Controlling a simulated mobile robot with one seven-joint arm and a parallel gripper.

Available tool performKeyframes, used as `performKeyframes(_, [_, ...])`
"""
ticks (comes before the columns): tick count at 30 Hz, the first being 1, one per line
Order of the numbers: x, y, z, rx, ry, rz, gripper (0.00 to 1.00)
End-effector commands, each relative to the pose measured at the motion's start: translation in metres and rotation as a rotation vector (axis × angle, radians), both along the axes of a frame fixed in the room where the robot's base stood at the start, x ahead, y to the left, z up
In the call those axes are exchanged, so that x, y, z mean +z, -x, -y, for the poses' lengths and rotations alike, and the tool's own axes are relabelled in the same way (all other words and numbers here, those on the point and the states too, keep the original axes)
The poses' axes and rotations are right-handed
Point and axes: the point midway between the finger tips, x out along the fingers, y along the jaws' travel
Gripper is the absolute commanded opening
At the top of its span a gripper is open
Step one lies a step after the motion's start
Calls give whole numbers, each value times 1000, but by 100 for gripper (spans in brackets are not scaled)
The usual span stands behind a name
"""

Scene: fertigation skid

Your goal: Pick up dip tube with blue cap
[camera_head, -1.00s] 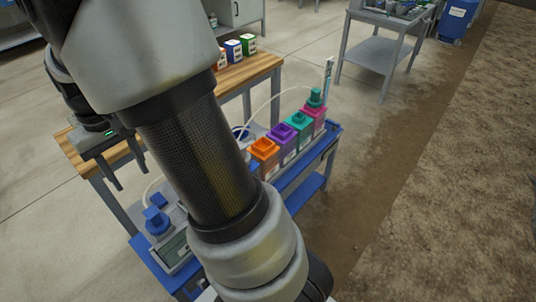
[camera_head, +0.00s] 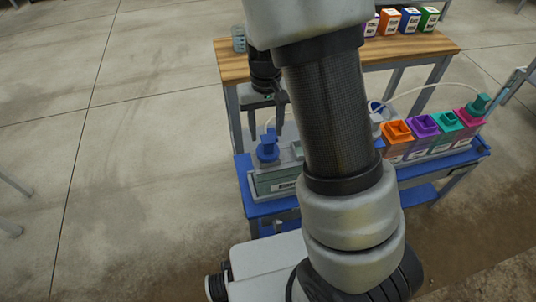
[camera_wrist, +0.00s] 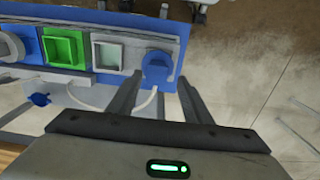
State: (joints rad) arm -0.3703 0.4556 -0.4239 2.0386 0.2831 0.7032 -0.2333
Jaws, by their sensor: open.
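The tube below the cap is hidden. My gripper (camera_head: 267,133) is open and empty, above and behind the cap in the head view. In the wrist view my gripper (camera_wrist: 160,82) has its fingers spread to either side of the cap's near part; I cannot tell whether they touch it.
Orange (camera_head: 397,138), purple (camera_head: 423,130) and teal (camera_head: 446,127) containers line the cart (camera_head: 412,172). A teal cap (camera_head: 478,104) with a hose stands at its right end. A wooden table (camera_head: 403,50) holds small boxes behind.

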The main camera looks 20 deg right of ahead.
Motion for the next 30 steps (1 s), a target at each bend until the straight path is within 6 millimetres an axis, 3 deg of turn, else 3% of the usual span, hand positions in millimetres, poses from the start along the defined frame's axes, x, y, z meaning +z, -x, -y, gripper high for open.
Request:
performKeyframes(5, [-10,0,1,-2,0,-1,45])
performKeyframes(15, [-55,-2,5,-1,0,-2,45])
performKeyframes(22, [-54,-2,5,0,0,0,45])
performKeyframes(30, [-54,-2,5,0,-1,0,0])
